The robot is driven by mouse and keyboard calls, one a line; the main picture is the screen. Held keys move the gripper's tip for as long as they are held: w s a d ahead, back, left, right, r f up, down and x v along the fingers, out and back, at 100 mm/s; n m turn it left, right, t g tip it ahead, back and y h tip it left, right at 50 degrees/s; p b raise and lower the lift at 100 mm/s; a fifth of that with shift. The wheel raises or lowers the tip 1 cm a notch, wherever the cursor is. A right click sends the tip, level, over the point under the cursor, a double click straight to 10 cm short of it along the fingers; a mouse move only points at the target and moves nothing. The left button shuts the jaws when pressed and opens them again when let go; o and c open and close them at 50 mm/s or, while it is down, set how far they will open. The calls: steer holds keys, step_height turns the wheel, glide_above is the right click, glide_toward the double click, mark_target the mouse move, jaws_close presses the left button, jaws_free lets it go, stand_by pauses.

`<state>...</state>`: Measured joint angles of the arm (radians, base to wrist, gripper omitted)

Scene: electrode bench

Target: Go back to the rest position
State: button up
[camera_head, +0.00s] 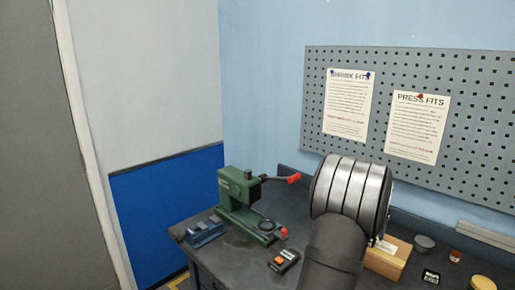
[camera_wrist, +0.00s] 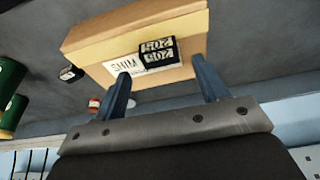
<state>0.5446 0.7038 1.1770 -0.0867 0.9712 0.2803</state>
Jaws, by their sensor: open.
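My gripper (camera_wrist: 160,66) is open in the wrist view, with its two blue fingers apart. A tan box (camera_wrist: 90,45) with a white label reading "SHIM" lies beyond the fingertips. A small black block (camera_wrist: 157,52) with white digits shows against the box, between the fingers in the picture. I cannot tell whether the fingers touch the block or the box. In the head view, my arm covers the gripper, and the tan box (camera_head: 388,262) shows partly behind the arm.
A green press (camera_head: 243,205) with a red-tipped lever stands on the dark bench (camera_head: 215,262), left of my arm. A blue fixture (camera_head: 204,232) and a control box (camera_head: 283,262) are near it. Small containers (camera_head: 424,244) stand at right. A pegboard (camera_head: 465,130) is behind.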

steer(key=x, duration=0.3)
steer(key=shift+d+f, duration=0.1)
steer(key=shift+f, duration=0.3)
step_height(320, 180, up, 5)
steer(key=shift+f, duration=0.1)
steer(key=s+d+r, duration=0.6)
steer(key=s+r, duration=0.1)
steer(key=s, duration=0.4)
steer(key=s+a+f+m, duration=0.1)
steer(key=s+a+f, duration=0.25)
steer(key=s, duration=0.35)
steer(key=s+a+f+m, duration=0.1)
steer(key=s+a+f, duration=0.2)
steer(key=s+a, duration=0.3)
steer(key=w+a+f, duration=0.1)
steer(key=w+f, duration=0.1)
steer(key=w+a+f, duration=0.1)
steer(key=w+f, duration=0.1)
steer(key=w, duration=0.1)
steer(key=w+a+f, duration=0.1)
steer(key=w+f, duration=0.1)
steer(key=shift+w, duration=0.4)
steer(key=shift+o, duration=0.4)
